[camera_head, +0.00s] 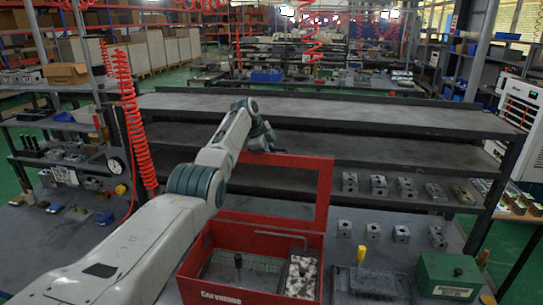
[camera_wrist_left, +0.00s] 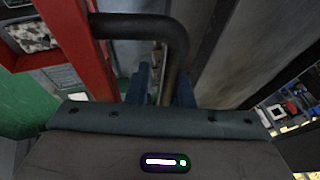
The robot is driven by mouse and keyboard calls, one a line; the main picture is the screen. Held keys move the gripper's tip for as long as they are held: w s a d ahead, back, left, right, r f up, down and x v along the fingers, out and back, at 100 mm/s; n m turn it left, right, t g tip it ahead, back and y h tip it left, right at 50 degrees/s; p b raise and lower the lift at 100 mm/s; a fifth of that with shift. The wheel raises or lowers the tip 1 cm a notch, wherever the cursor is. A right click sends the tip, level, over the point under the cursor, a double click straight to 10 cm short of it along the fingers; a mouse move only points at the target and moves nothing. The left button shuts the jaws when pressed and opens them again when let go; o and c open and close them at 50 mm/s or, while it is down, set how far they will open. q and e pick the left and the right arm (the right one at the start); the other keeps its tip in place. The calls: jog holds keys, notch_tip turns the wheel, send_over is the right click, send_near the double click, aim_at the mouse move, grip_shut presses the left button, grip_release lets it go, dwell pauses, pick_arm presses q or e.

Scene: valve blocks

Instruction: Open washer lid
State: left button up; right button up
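The red washer box (camera_head: 238,240) stands on the bench in the head view, marked Carymaxe or similar. Its red-framed lid (camera_head: 324,195) is raised, standing steeply up from the back of the box. In the left wrist view the red lid frame (camera_wrist_left: 88,60) carries a dark, curved bar handle (camera_wrist_left: 140,25). My left gripper (camera_head: 266,148) is at the lid's upper left edge. Its two blue fingers in the left wrist view (camera_wrist_left: 162,88) are close together, with the bent end of the handle between them. Finger contact is partly hidden. My right gripper is not in view.
Inside the box are a mesh basket and a speckled block (camera_head: 301,277). Several metal valve blocks (camera_head: 372,231) stand right of the lid. A dark shelf rack (camera_head: 330,106) rises behind.

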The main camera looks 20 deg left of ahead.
pick_arm(q)
jog(key=b+v, duration=0.4)
jog(key=v, duration=0.6)
jog(key=shift+r+b, duration=0.3)
jog(key=shift+b, duration=0.1)
jog(key=shift+s+a, duration=0.1)
jog(key=shift+a, duration=0.05)
jog(key=shift+f, duration=0.1)
